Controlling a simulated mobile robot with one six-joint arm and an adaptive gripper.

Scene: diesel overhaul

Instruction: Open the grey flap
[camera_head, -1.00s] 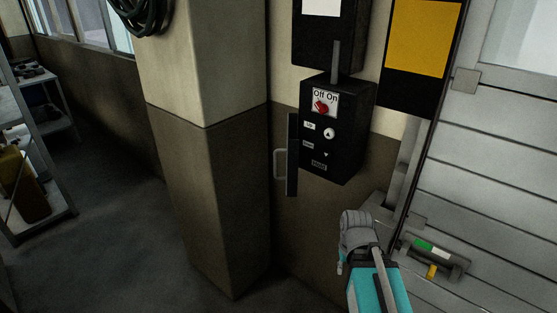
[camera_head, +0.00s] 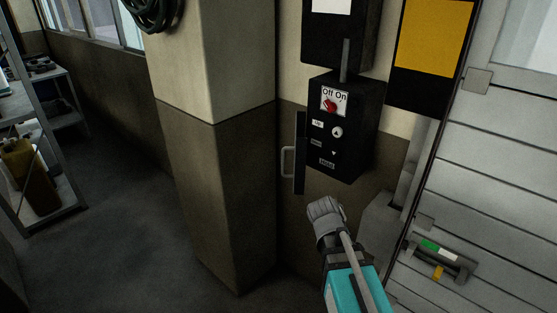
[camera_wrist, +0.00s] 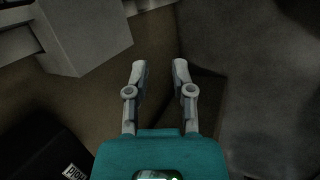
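No part is clearly recognisable as the grey flap. A dark upright panel (camera_head: 300,152) with a grey handle (camera_head: 287,162) stands at the left side of the black control box (camera_head: 342,128). A grey box (camera_head: 376,220) sits low beside the door and shows at the upper left of the wrist view (camera_wrist: 85,35). My gripper (camera_head: 324,208) is below the control box, to the right of the pillar and apart from the handle. In the wrist view my gripper (camera_wrist: 160,75) has its two fingers apart with nothing between them. The finger tips are hard to make out in the head view.
A pillar (camera_head: 215,180) stands left of the control box. A light slatted door (camera_head: 490,200) with a dark handle (camera_head: 440,258) is on the right. A shelf rack (camera_head: 50,205) stands far left. The floor (camera_head: 120,230) between rack and pillar is clear.

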